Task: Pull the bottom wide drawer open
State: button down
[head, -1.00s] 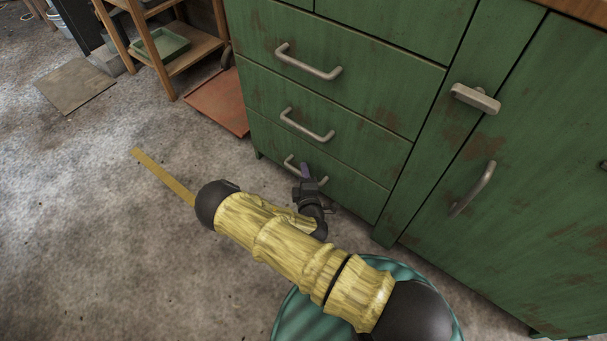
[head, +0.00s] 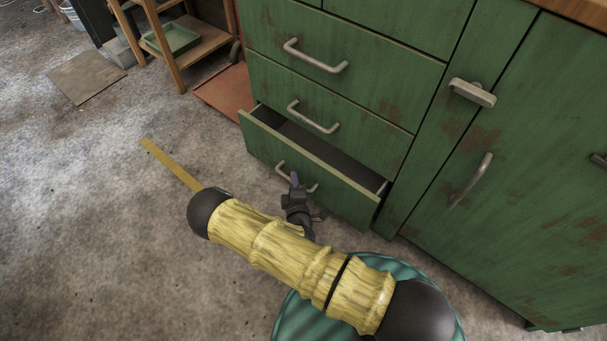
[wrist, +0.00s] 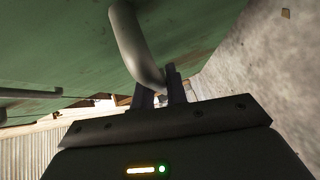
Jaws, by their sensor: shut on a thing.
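The bottom wide drawer (head: 330,194) of the green cabinet stands partly open, with a dark gap showing behind its front panel. Its metal handle (head: 281,170) is at the middle of the drawer front. My gripper (head: 295,180) is at this handle, with its fingers shut on it. In the wrist view the handle (wrist: 137,47) comes down to my gripper's fingers (wrist: 169,88), beneath the green drawer front (wrist: 60,45). The fingers and arm hide part of the handle in the head view.
Two shut drawers with handles (head: 315,56) (head: 312,117) are above. A cabinet door (head: 520,180) with a latch (head: 472,92) is at the right. A wooden shelf (head: 190,45) with a green tray and a red panel (head: 225,95) stand at the left. The concrete floor (head: 90,220) at left is clear.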

jog(key=s+a+p, duration=0.2)
jog(key=s+a, duration=0.9)
jog(key=s, duration=0.3)
jog(key=shift+s+a+p, duration=0.15)
jog(key=shift+s+p, duration=0.2)
jog(key=c, duration=1.4)
grip_release()
